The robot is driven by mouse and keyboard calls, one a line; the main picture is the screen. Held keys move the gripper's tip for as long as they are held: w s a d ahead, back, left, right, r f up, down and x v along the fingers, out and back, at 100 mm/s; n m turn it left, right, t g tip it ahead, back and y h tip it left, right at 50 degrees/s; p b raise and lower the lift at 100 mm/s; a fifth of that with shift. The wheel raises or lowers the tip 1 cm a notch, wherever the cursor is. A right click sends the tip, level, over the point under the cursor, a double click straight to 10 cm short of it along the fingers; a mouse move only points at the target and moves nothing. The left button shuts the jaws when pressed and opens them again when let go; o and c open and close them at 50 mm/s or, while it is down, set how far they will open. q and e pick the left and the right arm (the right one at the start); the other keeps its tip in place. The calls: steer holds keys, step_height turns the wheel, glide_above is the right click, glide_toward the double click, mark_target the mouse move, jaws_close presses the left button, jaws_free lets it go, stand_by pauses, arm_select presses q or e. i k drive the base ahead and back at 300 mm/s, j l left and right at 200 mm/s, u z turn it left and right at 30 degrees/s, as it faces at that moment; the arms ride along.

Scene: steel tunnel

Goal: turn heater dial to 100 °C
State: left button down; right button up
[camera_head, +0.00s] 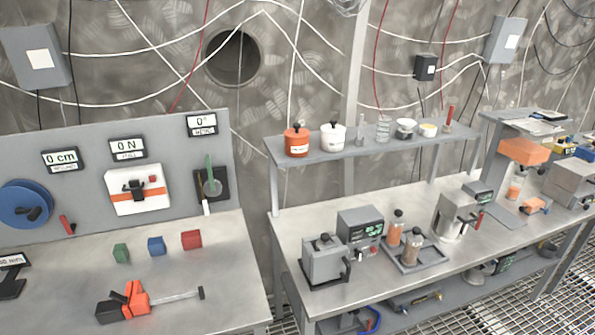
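A grey box with a small dark green-lit display (367,227) stands on the right-hand bench, behind a grey vessel with a black handle (325,260). A second similar grey box (477,192) stands farther right, partly behind a silver jug (455,218). I cannot tell which one is the heater. No dial marked in °C can be made out, and the displays are too small to read. Neither of my grippers is in view.
The left bench (215,280) holds green (121,253), blue (157,246) and red (191,240) blocks and an orange-black tool (128,300). A tray (418,257) with two bottles sits mid-bench on the right. A shelf (365,146) overhangs that bench's back.

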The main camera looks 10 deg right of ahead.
mark_target(359, 254)
steer(key=i+j+z, duration=0.1)
steer(key=i+z, duration=0.3)
steer(key=i, duration=0.15)
steer(key=i+j+z, duration=0.2)
steer(key=i+z, duration=0.15)
steer(key=i, duration=0.15)
steer(key=i+l+u, duration=0.2)
steer(key=l+u, duration=0.15)
steer(key=i+l+u, duration=0.1)
steer(key=l+u, duration=0.2)
steer(key=l, duration=0.25)
steer(key=l+u, duration=0.35)
steer(key=l, duration=0.15)
steer(key=k+l+u, duration=0.35)
steer(key=l, duration=0.25)
steer(key=k+l+u, duration=0.3)
steer(key=l, duration=0.3)
steer(key=k+l+u, duration=0.35)
steer(key=l, duration=0.15)
